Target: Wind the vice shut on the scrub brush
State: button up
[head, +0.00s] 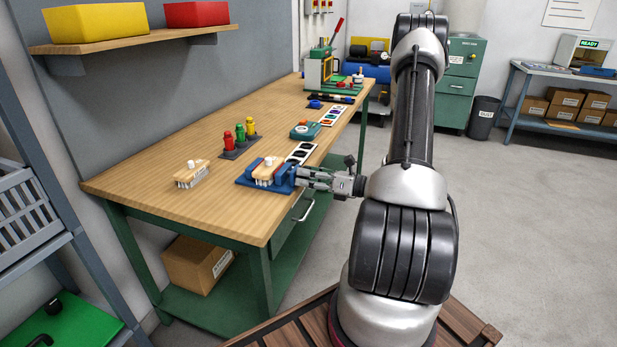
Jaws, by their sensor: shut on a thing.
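The blue vice (284,184) stands at the near right edge of the wooden bench. A scrub brush (264,174) with a pale wooden back and a white knob sits between its jaws, bristles down. Whether the jaws touch the brush is too small to tell. My gripper (301,174) reaches in from the right and is shut on the vice's handle at the vice's right side. The fingers hide most of the handle. A second similar brush (191,174) stands on the bench to the left, apart from the vice.
Red, green and yellow bottles (240,136) stand in a dark holder behind the vice. Cards (301,153) and a teal device (305,130) lie farther along the bench (140,186). The bench's near left part is clear. A shelf (140,42) with bins hangs above.

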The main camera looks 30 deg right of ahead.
jog(key=o, duration=1)
jog(key=shift+o, duration=0.2)
jog(key=v, duration=1.2)
jog(key=shift+d, duration=0.1)
